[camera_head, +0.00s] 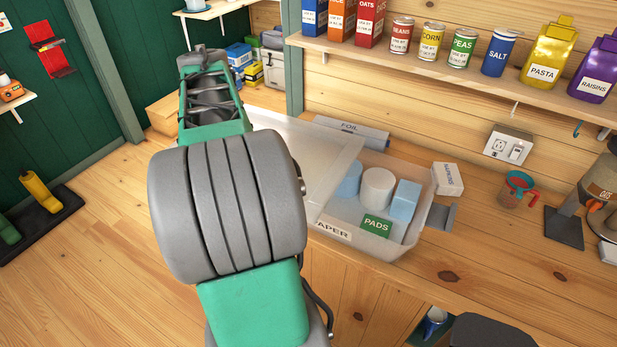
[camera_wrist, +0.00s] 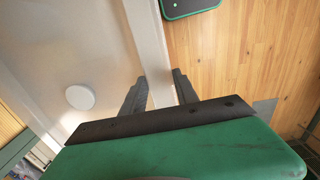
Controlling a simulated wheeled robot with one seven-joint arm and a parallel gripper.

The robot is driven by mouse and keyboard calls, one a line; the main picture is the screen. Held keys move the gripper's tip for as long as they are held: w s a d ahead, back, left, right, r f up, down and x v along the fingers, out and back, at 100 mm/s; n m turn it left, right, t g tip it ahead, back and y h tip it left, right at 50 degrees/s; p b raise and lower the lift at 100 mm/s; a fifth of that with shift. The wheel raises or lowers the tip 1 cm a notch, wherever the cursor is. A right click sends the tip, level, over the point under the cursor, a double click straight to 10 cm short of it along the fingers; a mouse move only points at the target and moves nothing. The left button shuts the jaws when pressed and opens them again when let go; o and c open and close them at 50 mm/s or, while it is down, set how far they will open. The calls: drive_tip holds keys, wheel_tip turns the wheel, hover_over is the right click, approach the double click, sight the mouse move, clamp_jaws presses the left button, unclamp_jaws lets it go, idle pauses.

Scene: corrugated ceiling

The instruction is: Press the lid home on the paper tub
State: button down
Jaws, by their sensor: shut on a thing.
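The clear plastic paper tub (camera_head: 395,245), labelled "PAPER" on its front, sits on the wooden counter. Its translucent lid (camera_head: 318,150) lies over the left part, leaving the right part uncovered; the lid's far left is hidden behind my arm. Inside the tub show a white roll (camera_head: 377,188), blue items and a green "PADS" box (camera_head: 376,225). My gripper is hidden in the head view. In the wrist view my gripper (camera_wrist: 160,84) has its two dark fingers either side of a whitish edge, shut on what appears to be the lid.
A foil box (camera_head: 350,131) lies behind the tub and a small white box (camera_head: 447,179) stands to its right. A measuring cup (camera_head: 516,190) is further right. A shelf (camera_head: 440,62) of cans and bags hangs above. Bare counter (camera_head: 470,265) lies at the front right.

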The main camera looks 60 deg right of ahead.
sight(334, 177)
drive_tip(key=s+d, duration=0.2)
drive_tip(key=s, duration=0.1)
drive_tip(key=s+d, duration=0.2)
drive_tip(key=s, duration=0.2)
drive_tip(key=s+d, duration=0.3)
drive_tip(key=shift+s+f, duration=0.25)
drive_tip(key=shift+f, duration=0.15)
drive_tip(key=s+d, duration=0.1)
drive_tip(key=s, duration=0.2)
drive_tip(key=s+d, duration=0.1)
drive_tip(key=s, duration=0.3)
drive_tip(key=s+d+b, duration=0.1)
drive_tip(key=s, duration=0.3)
drive_tip(key=shift+d+f, duration=0.1)
drive_tip(key=shift+f, duration=0.15)
wheel_tip(334, 177, down, 8)
drive_tip(key=b, duration=0.5)
drive_tip(key=shift+r, duration=0.3)
drive_tip(key=shift+f, duration=0.4)
drive_tip(key=c, duration=0.9)
unclamp_jaws()
drive_tip(key=shift+o, duration=0.5)
